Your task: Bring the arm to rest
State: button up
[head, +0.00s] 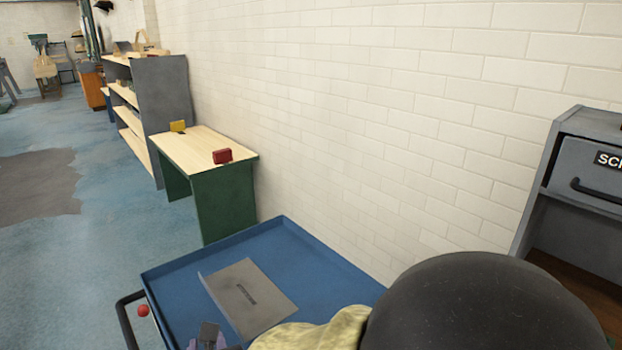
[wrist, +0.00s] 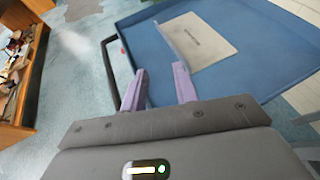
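My gripper (wrist: 159,80) shows two purple fingers in the wrist view. They stand apart with only blue tray surface visible between them. In the head view a small part of my gripper (head: 207,340) shows at the bottom edge, over the near part of the blue tray (head: 285,235). Most of my arm is hidden behind its own dark rounded link at lower right. A grey flat piece (head: 247,291) with a dark marking lies on the tray, beyond the fingertips. It also shows in the wrist view (wrist: 198,42), apart from the fingers.
The tray has a black handle (head: 124,318) with a red knob (head: 143,310). A green bench (head: 225,195) with a red block (head: 222,156) and a yellow block (head: 178,126) stands behind. A brick wall is close on the right. A grey cabinet (head: 585,160) stands at far right. Floor is open left.

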jog(key=w+d+f+m+g+h+b, duration=0.2)
jog(key=d+f+m+h, duration=0.25)
jog(key=d+m, duration=0.35)
jog(key=w+d+f+m+g+h+b, duration=0.1)
jog(key=w+d+f+m+g+h, duration=0.3)
jog(key=d, duration=0.6)
jog(key=s+d+f+m+g+y+b, duration=0.25)
jog(key=d+f+m, duration=0.35)
jog(key=m, duration=0.8)
jog(key=s+d+f+m+g+y+b, duration=0.1)
jog(key=s+d+f+m+b, duration=0.25)
jog(key=d+m, duration=0.85)
jog(key=a+r+m+p, duration=0.1)
jog(key=r+p, duration=1.4)
jog(key=a+r+m+p, duration=0.1)
jog(key=a+r+p, duration=0.1)
jog(key=r+p, duration=1.3)
jog(key=shift+w+a+r+p, duration=0.2)
jog(key=shift+w+a+p, duration=0.1)
jog(key=shift+w+p, duration=0.1)
